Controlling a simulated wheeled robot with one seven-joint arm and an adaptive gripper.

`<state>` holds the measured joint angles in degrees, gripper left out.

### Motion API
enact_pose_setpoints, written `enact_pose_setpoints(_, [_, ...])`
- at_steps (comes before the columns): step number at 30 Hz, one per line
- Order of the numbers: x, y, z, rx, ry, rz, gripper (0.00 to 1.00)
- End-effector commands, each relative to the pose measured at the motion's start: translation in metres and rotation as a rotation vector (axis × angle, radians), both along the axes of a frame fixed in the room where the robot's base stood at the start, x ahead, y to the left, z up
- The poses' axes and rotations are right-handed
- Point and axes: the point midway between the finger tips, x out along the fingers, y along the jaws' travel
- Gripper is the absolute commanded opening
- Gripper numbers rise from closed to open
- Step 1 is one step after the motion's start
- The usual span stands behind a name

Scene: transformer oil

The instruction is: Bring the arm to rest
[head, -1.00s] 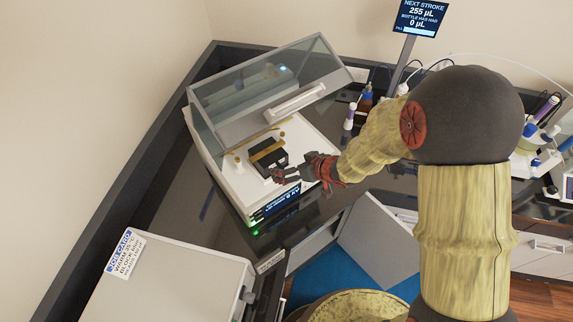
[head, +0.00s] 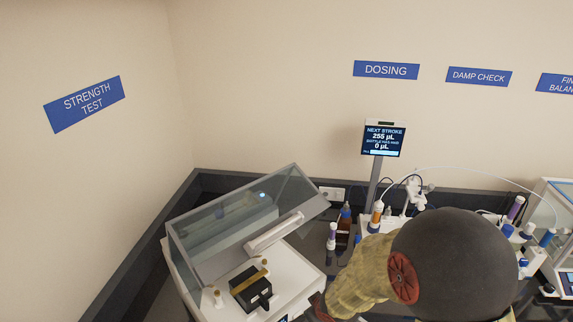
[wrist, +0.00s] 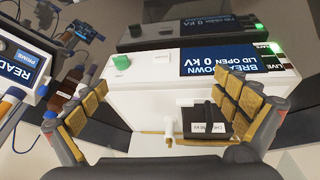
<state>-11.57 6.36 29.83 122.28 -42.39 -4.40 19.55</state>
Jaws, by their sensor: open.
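My arm reaches in from the bottom right of the head view. My gripper is mostly cut off by the bottom edge there, with only its reddish wrist part showing. In the wrist view my gripper (wrist: 166,85) is open, its gold-padded fingers apart with nothing held between them. The white breakdown tester (wrist: 155,88) lies beyond the fingers; its display reads lid open, 0 kV. A black cell (head: 250,287) with a gold bar sits inside the tester, left of my wrist.
The tester's clear lid (head: 235,215) stands raised. A dosing display (head: 384,139) on a post reads 255 µL. Small bottles (head: 344,225) stand right of the tester. A glass-sided balance (head: 553,220) is at the far right.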

Motion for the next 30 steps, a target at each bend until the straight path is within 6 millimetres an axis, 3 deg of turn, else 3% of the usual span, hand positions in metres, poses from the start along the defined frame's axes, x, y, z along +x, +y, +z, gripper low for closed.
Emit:
enact_pose_setpoints(3, [-0.021, -0.045, 0.016, -0.112, 0.053, -0.106, 1.0])
enact_pose_setpoints(6, [-0.049, -0.076, 0.031, -0.168, 0.111, -0.204, 1.0])
enact_pose_setpoints(10, [-0.091, -0.099, 0.049, -0.18, 0.177, -0.307, 1.0])
enact_pose_setpoints(15, [-0.143, -0.108, 0.064, -0.128, 0.23, -0.409, 1.0])
enact_pose_setpoints(21, [-0.189, -0.104, 0.071, -0.021, 0.223, -0.49, 1.0])
enact_pose_setpoints(24, [-0.203, -0.101, 0.072, 0.037, 0.182, -0.522, 1.0])
enact_pose_setpoints(30, [-0.212, -0.105, 0.077, 0.117, 0.034, -0.56, 1.0])
